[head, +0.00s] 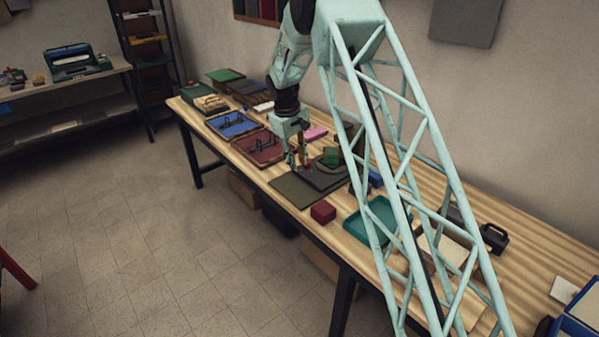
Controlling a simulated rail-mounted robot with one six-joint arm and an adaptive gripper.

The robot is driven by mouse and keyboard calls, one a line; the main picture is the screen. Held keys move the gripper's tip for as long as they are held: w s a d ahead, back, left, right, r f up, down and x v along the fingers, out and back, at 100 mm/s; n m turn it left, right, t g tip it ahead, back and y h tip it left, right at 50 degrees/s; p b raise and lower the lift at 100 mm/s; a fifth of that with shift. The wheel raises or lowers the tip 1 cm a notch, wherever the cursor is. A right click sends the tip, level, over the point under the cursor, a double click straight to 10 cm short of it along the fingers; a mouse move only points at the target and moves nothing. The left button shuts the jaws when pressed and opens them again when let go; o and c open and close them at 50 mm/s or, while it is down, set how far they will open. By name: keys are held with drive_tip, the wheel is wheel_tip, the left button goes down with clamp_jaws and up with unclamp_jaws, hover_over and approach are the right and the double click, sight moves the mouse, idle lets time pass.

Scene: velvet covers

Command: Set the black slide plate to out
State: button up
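A dark slide plate (322,178), black to dark grey, lies on the wooden workbench near its front edge. A flatter dark olive-grey panel (293,190) lies against its front left side. A green block (331,156) stands at the plate's back part. My gripper (298,166) points down over the plate's left end, close to a small red piece (308,167). The fingers are small in this view. I cannot tell whether they touch the plate or the red piece, or hold anything.
A maroon tray (262,147) and a blue tray (233,124), both with handles, lie to the left. A dark red cube (323,211) and a teal tray (355,228) are to the right. My lattice arm hides part of the bench's right half.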

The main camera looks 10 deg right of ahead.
sight(300, 174)
drive_tip(key=shift+w+d+f, duration=0.15)
drive_tip(key=shift+d+f, duration=0.05)
drive_tip(key=shift+f, duration=1)
drive_tip(key=shift+w+d+f, duration=0.1)
drive_tip(key=shift+d+f, duration=0.1)
drive_tip(key=shift+f, duration=1)
drive_tip(key=shift+c, duration=0.5)
clamp_jaws()
